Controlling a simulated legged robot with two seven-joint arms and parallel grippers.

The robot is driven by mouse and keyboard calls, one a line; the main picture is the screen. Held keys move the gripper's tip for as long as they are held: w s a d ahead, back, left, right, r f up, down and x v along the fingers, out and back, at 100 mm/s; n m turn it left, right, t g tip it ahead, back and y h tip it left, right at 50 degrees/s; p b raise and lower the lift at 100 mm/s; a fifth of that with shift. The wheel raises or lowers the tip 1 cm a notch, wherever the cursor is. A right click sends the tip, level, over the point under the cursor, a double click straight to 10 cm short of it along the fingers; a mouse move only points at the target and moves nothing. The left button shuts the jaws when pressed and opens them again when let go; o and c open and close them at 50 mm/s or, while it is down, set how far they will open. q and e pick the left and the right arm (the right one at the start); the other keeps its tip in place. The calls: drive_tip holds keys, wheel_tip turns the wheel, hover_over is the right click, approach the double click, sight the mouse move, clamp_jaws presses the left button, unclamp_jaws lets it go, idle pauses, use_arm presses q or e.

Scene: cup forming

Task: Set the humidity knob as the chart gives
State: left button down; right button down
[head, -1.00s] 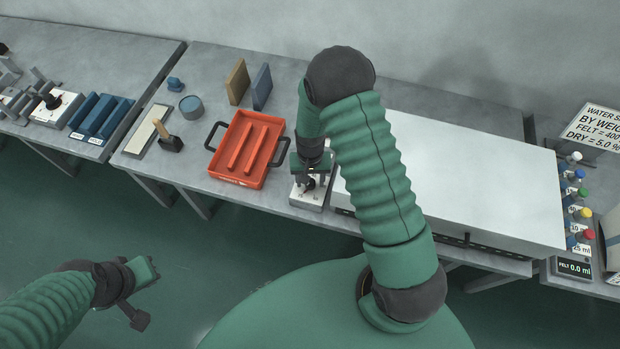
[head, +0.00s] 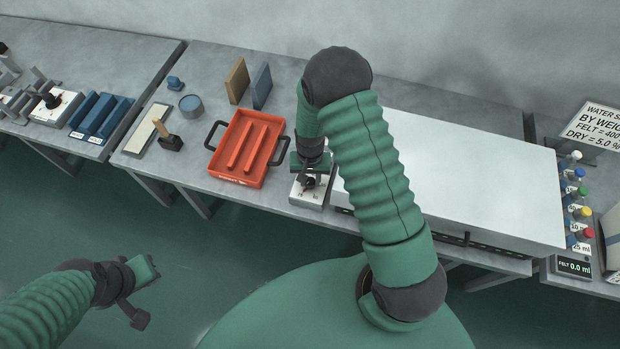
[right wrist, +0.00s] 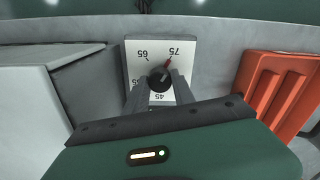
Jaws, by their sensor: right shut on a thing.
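The humidity knob is a small dark round knob (right wrist: 158,79) with a red pointer on a white dial plate (right wrist: 133,48). In the right wrist view the pointer leans up and right, towards the mark 75. The marks 65 and 45 also show, and another at the left is partly hidden by a finger. My right gripper (right wrist: 160,86) is shut on the knob, one finger on each side. In the head view the dial plate (head: 308,197) sits at the table's front edge, mostly under my right gripper (head: 309,181). My left gripper (head: 143,286) hangs over the floor, away from the table.
An orange tray (head: 217,165) with black handles stands just left of the dial. A large white box (head: 470,170) stands close on its right.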

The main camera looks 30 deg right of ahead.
sight(310, 180)
drive_tip(key=c, duration=1.1)
unclamp_jaws()
drive_tip(key=shift+o, duration=0.2)
wheel_tip(310, 180, up, 17)
drive_tip(key=b, duration=0.1)
drive_tip(key=shift+w+f, duration=0.1)
drive_tip(key=shift+f, duration=0.05)
drive_tip(key=s+a+n+t+b, duration=0.2)
drive_tip(key=s+a+n, duration=0.5)
drive_tip(key=s, duration=0.2)
drive_tip(key=shift+s+a+f+t+b, duration=0.25)
drive_tip(key=shift+f+t+b, duration=0.05)
drive_tip(key=shift+f+b, duration=0.1)
